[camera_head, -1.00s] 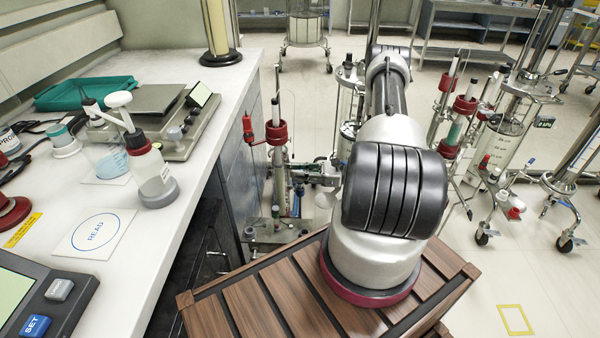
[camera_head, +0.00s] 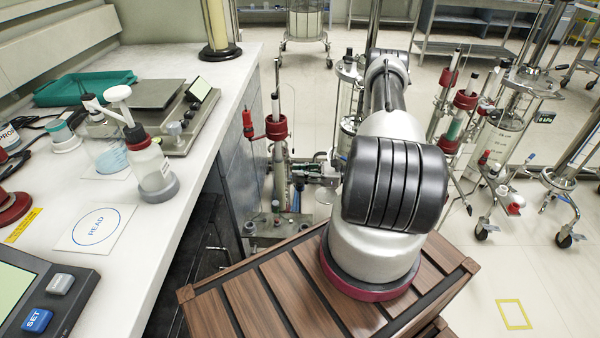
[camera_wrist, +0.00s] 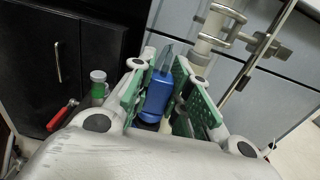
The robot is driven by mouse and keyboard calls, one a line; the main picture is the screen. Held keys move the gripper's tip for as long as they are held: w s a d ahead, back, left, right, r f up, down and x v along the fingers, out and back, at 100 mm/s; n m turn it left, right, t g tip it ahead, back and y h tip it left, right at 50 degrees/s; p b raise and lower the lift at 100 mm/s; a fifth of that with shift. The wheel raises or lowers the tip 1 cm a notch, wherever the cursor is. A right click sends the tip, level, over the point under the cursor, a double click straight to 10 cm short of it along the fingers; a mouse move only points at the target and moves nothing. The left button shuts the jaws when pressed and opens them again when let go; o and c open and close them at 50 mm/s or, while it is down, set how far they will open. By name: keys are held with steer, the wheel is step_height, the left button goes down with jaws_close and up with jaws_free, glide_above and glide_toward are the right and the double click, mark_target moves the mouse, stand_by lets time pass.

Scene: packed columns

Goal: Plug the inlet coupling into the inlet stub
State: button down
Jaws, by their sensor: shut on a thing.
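My gripper (camera_wrist: 162,72) has green pads shut on a blue plastic piece with a narrower top (camera_wrist: 158,92). It looks like the inlet coupling, but the frames do not confirm this. In the head view my gripper (camera_head: 312,176) is small and partly hidden by my arm, beside a slim column with a red collar (camera_head: 277,129). In the wrist view a pale tube with a metal clamp (camera_wrist: 213,28) stands beyond the right finger, apart from the blue piece. I cannot make out the inlet stub.
The white bench (camera_head: 210,110) lies left of the column. More columns (camera_head: 465,105) stand right. Open floor (camera_head: 480,260) shows at lower right.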

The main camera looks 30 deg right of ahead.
steer(key=c, duration=1.3)
jaws_free()
steer(key=v, duration=1.2)
